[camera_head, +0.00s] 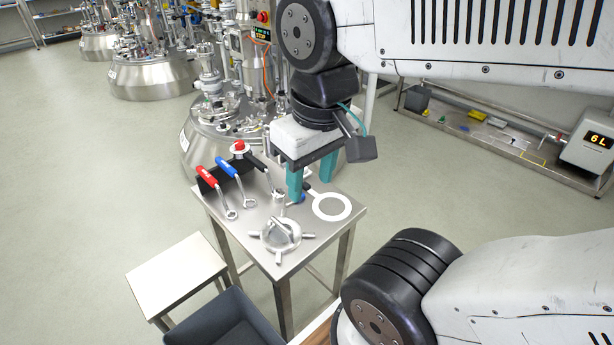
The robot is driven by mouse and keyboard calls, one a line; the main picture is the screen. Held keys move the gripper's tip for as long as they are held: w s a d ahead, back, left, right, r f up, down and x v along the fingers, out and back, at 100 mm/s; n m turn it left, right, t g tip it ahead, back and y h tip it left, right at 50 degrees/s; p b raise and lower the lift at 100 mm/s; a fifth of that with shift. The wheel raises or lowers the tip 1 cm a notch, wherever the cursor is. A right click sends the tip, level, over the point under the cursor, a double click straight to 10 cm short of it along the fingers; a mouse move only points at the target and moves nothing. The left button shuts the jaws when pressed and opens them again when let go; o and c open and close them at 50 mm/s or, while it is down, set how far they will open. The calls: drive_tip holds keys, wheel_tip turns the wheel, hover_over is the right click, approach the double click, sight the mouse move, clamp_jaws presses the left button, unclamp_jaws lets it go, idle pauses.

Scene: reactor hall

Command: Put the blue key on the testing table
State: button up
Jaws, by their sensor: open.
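I cannot tell which surface is the testing table.
A red-handled wrench (212,183) lies left of the blue one, a black-handled one (264,170) right. A metal valve part (280,235) and white ring (332,207) are in front. A low bench (177,275) and grey bin (225,325) stand nearer. Reactors (205,145) stand behind.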

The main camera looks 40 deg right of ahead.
drive_tip(key=w+d+f+m, duration=0.5)
drive_tip(key=w+f, duration=0.3)
drive_tip(key=w+d+f+m+g, duration=0.1)
drive_tip(key=w+d+f+m, duration=0.5)
drive_tip(key=w+f, duration=0.2)
drive_tip(key=w+d+f+m, duration=0.5)
drive_tip(key=w+d+f, duration=0.1)
drive_tip(key=w+f, duration=0.2)
drive_tip(key=shift+w, duration=0.1)
drive_tip(key=shift+w+m, duration=0.15)
drive_tip(key=shift+m, duration=0.35)
drive_tip(key=shift+f, duration=0.1)
drive_tip(key=f, duration=0.7)
drive_tip(key=shift+d+f, duration=0.2)
drive_tip(key=shift+f, duration=0.05)
clamp_jaws()
